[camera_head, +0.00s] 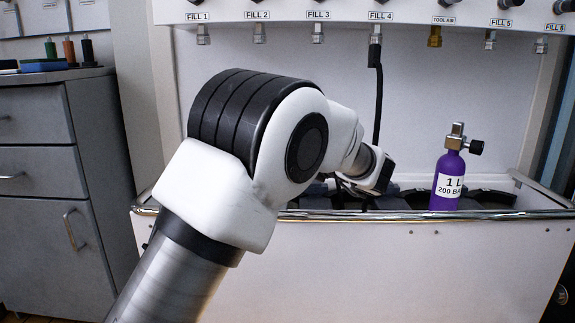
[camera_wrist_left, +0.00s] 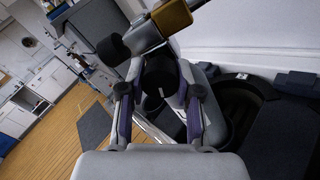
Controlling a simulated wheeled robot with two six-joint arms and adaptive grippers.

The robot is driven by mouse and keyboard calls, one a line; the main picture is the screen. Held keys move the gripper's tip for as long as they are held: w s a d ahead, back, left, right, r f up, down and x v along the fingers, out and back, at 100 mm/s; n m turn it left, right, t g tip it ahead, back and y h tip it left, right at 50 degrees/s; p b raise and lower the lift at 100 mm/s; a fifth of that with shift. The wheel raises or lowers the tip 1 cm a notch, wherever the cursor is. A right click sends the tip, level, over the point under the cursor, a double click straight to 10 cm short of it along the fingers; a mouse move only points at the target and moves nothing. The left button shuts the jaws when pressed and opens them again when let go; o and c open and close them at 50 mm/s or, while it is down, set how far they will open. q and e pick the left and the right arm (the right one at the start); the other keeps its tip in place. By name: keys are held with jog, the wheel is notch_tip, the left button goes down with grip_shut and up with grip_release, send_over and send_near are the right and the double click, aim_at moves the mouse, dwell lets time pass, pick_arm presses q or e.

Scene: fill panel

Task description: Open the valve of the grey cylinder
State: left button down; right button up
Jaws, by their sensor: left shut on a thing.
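My left gripper (camera_wrist_left: 160,104) is shut on a dark round knob (camera_wrist_left: 160,76) that sits between its fingers in the left wrist view. A brass-coloured valve block (camera_wrist_left: 172,14) with another black knob (camera_wrist_left: 112,47) shows just above it. A grey rounded surface (camera_wrist_left: 206,82), perhaps the grey cylinder, lies beside the right finger, mostly hidden. In the head view my left arm covers the gripper and whatever it holds. My right gripper is in neither view.
A purple cylinder (camera_head: 447,184) with a brass valve and black side knob stands in the white trough (camera_head: 450,245), right of my arm. A black hose (camera_head: 378,105) hangs from FILL 4. The fill panel (camera_head: 290,5) spans the top. Grey drawers (camera_head: 35,165) stand left.

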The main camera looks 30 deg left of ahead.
pick_arm(q)
jog(key=n+b, duration=0.2)
jog(key=shift+f+n+b, duration=0.2)
jog(key=shift+n+b, duration=0.1)
jog(key=shift+b, duration=0.05)
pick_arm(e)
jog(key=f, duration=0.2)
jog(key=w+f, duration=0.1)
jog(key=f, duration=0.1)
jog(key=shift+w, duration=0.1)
pick_arm(q)
jog(key=shift+r+n+b, duration=0.15)
jog(key=shift+n+b, duration=0.45)
jog(key=shift+n, duration=0.6)
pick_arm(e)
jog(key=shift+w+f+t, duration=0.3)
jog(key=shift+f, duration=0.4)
pick_arm(q)
jog(key=shift+w, duration=0.1)
jog(key=c, duration=0.8)
grip_release()
jog(key=v, duration=0.7)
jog(key=shift+d+r, duration=0.1)
jog(key=shift+d, duration=0.2)
